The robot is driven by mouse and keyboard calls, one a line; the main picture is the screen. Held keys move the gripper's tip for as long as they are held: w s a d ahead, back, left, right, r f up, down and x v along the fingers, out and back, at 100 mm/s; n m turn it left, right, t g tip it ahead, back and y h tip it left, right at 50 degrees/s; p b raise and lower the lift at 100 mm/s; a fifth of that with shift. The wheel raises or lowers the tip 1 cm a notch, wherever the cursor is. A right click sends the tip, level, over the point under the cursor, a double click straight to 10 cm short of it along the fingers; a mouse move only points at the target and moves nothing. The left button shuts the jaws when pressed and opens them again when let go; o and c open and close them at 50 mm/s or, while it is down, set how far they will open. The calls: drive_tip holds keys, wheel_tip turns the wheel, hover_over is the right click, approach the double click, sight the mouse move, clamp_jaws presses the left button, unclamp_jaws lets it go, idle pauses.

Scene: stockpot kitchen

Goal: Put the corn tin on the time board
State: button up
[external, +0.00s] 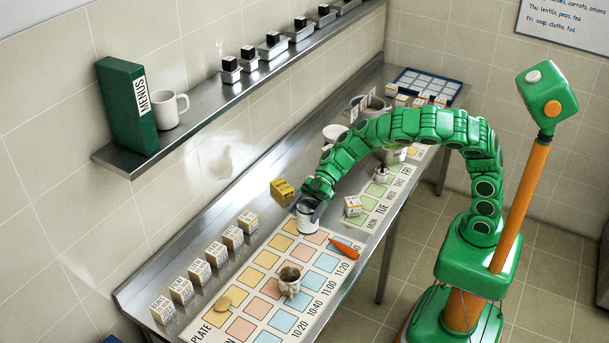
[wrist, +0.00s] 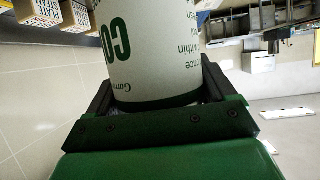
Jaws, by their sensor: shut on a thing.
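My gripper (external: 312,200) is shut on the corn tin (external: 307,217), a white can. In the wrist view the tin (wrist: 150,50) fills the space between the fingers and shows large green letters "CO"; the rest of the word is hidden. The time board (external: 262,311) is a white sheet with yellow, pink and blue squares and times from 10:20 to 11:20 along its front edge. The tin is at the board's far right part, over or near the yellow and pink squares. I cannot tell whether its base touches the board.
A yellow block (external: 282,191) lies behind the tin. Several labelled boxes (external: 200,272) line the wall side. A day board (external: 378,205) with a small box (external: 353,205) is to the right.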

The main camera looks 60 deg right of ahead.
drive_tip(key=w+a+f, duration=0.4)
drive_tip(key=w+f, duration=0.2)
drive_tip(key=f, duration=0.4)
drive_tip(key=shift+w+a, duration=0.25)
drive_tip(key=shift+w, duration=0.1)
idle(0.4)
drive_tip(key=shift+f, duration=0.2)
drive_tip(key=o, duration=1.3)
drive_tip(key=shift+c, duration=0.2)
drive_tip(key=v, duration=1.2)
